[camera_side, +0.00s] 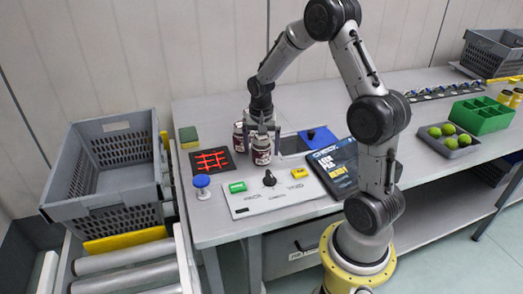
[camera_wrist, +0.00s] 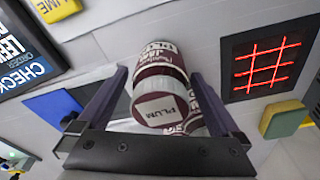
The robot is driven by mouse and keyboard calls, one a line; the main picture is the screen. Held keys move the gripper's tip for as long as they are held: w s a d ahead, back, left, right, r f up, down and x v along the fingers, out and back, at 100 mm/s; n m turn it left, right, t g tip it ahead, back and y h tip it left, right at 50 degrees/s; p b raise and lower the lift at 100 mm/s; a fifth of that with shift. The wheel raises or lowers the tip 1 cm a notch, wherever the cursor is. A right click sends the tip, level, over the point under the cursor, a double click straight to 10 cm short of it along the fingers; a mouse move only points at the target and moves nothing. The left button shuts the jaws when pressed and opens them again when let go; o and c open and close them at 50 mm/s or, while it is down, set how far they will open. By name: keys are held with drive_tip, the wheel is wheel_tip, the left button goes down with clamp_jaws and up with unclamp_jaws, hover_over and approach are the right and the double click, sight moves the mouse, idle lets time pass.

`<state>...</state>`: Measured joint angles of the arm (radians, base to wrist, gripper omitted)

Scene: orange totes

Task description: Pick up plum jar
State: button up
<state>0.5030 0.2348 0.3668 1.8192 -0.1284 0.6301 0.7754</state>
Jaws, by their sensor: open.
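The plum jar (camera_wrist: 160,85) has a dark red label and a lid marked PLUM. It stands on the grey table, and I take it to be the front jar (camera_side: 262,151) in the side view. My gripper (camera_wrist: 159,78) is open, with one finger on each side of this jar. In the side view my gripper (camera_side: 262,130) points down over the jar and hides part of it. Contact between fingers and jar cannot be told. A second, similar jar (camera_side: 239,138) stands close behind to the left; it is mostly hidden in the wrist view.
A red-lit grid panel (camera_side: 212,161) and a green-yellow sponge (camera_side: 188,136) lie left. A white control panel (camera_side: 265,198) is in front. A tablet (camera_side: 335,168) and a blue item (camera_side: 318,137) are right. A grey crate (camera_side: 100,170) stands left of the table.

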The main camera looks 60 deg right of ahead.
drive_tip(key=shift+r, duration=0.1)
clamp_jaws()
idle(0.4)
